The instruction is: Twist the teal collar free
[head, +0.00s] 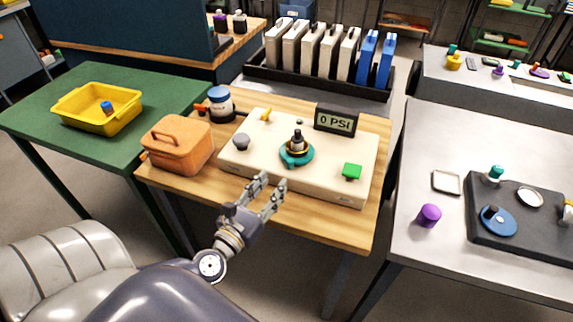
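The teal collar (297,157) sits around the base of a dark upright fitting (297,141) on a cream panel box (240,161). The box lies on a wooden table (290,224). My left gripper (272,183) is open and empty, just in front of the box's near edge. Its two fingers point toward the collar but are apart from it. My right gripper is not in view.
The box also carries a "0 PSI" display (336,121), a green button (351,171) and a grey knob (241,142). An orange case (178,146) and a white-and-blue jar (221,104) stand left of it. A yellow bin (75,102) is on the green table.

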